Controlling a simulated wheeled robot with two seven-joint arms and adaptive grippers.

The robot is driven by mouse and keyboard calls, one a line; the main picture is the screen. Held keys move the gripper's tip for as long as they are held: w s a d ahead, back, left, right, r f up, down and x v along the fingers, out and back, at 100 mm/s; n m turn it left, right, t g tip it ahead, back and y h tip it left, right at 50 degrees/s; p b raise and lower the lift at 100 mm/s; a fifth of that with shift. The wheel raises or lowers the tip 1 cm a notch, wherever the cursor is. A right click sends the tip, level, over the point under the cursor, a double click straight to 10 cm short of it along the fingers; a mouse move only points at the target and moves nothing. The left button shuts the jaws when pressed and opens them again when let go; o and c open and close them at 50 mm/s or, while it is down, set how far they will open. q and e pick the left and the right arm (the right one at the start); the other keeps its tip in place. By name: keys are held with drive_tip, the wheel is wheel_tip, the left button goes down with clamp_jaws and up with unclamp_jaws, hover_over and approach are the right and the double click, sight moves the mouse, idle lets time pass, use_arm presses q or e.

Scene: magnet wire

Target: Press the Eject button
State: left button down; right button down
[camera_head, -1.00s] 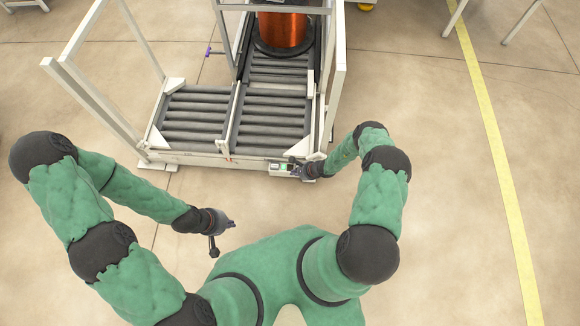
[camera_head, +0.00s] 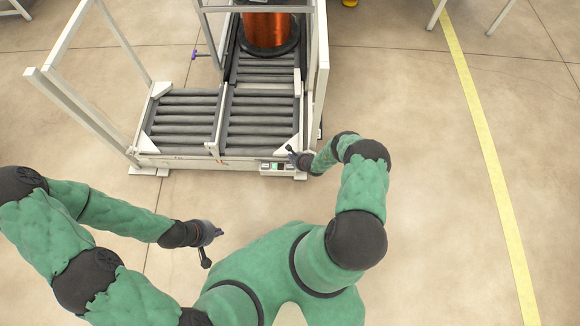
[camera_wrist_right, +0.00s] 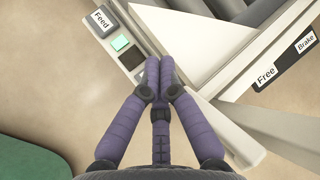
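The control panel (camera_head: 275,167) is on the front edge of the roller frame, near its right corner. In the right wrist view it has a lit green button (camera_wrist_right: 120,43) next to the "Feed" label (camera_wrist_right: 102,19), and a dark square button (camera_wrist_right: 131,60). No Eject label is readable. My right gripper (camera_wrist_right: 160,64) has its fingertips together and empty, over the panel edge just right of the dark square; contact cannot be told. In the head view the right gripper (camera_head: 294,157) is at the panel's right end. My left gripper (camera_head: 214,234) hangs over the floor, its finger opening unclear.
The roller frame (camera_head: 180,163) has white posts and grey rollers (camera_head: 262,120). A copper wire spool (camera_head: 267,30) stands at its back. "Free" and "Brake" labels (camera_wrist_right: 285,60) show beside a white post. Floor right of the frame is open up to a yellow line (camera_head: 485,140).

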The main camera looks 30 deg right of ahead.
drive_tip(key=b, duration=0.6)
hover_over(287, 163)
drive_tip(key=s, duration=0.3)
drive_tip(key=f, duration=0.6)
drive_tip(key=shift+s+d+f, duration=0.15)
drive_tip(key=shift+d, duration=0.05)
drive_tip(key=shift+f+p, duration=0.2)
drive_tip(key=shift+p, duration=0.3)
drive_tip(key=shift+f, duration=0.85)
drive_tip(key=shift+f, duration=0.1)
drive_tip(key=shift+f, duration=0.35)
